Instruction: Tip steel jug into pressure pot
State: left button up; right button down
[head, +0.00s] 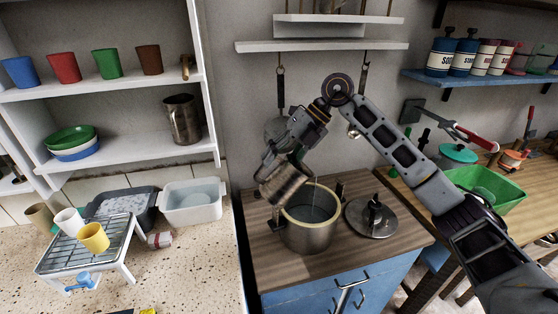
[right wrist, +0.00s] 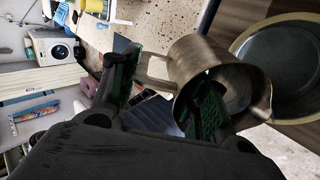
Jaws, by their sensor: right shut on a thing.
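The steel jug (head: 281,184) is held tilted over the left part of the pressure pot's mouth. It also shows in the right wrist view (right wrist: 190,57), with its spout toward the pot. My right gripper (head: 287,158) is shut on the jug, with its fingers at the handle side. The open pressure pot (head: 308,236) stands upright on the wooden counter, with a pale rim; its round mouth also shows in the right wrist view (right wrist: 285,65). My left gripper is not in view.
The pot's lid (head: 372,218) lies on the counter just right of the pot. A pan (head: 278,130) hangs on the wall behind. A white tub (head: 193,203) and a dish rack (head: 90,245) stand on the left counter. A green basin (head: 487,188) is at right.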

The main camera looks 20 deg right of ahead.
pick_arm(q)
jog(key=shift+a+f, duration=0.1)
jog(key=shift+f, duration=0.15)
pick_arm(e)
jog(key=shift+d+y, duration=0.2)
jog(key=shift+y, duration=0.1)
dwell(0.4)
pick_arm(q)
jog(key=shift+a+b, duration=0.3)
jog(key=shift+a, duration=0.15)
pick_arm(e)
jog(key=shift+r, duration=0.1)
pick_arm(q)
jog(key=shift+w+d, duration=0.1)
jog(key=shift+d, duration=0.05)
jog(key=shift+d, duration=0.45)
pick_arm(e)
jog(key=shift+d, duration=0.1)
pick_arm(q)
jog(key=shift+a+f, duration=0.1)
pick_arm(e)
jog(key=shift+d+y+b, duration=0.2)
jog(key=shift+y+b, duration=0.1)
jog(key=shift+b, duration=0.05)
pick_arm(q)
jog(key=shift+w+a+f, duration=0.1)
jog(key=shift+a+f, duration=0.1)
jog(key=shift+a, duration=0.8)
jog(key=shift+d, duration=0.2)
